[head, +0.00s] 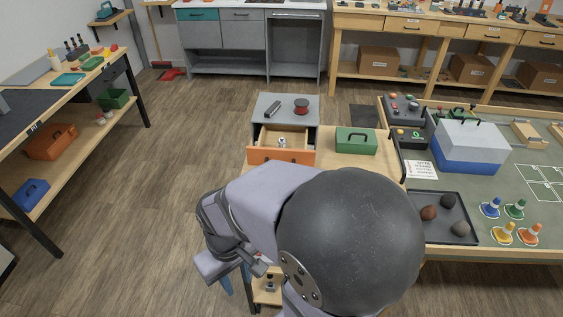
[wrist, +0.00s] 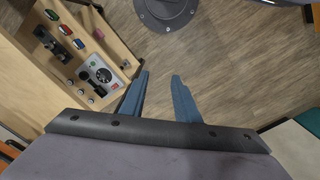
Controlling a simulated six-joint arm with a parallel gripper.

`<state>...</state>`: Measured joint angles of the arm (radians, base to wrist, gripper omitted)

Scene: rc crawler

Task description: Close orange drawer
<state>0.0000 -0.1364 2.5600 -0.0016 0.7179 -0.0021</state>
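The orange drawer (head: 281,156) is pulled out from a small grey cabinet (head: 285,105). Its inside is pale wood and holds a small light item (head: 282,141). My gripper (wrist: 157,93) shows in the wrist view with its two blue fingers apart and nothing between them, above the wooden floor. In the head view my arm is in front of and below the drawer, and a blue finger (head: 226,284) shows at lower left, apart from the drawer.
A green toolbox (head: 356,141) stands right of the drawer on the wooden bench. In the wrist view, a shelf with a control panel (wrist: 98,75) is left of my fingers. Open floor lies left.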

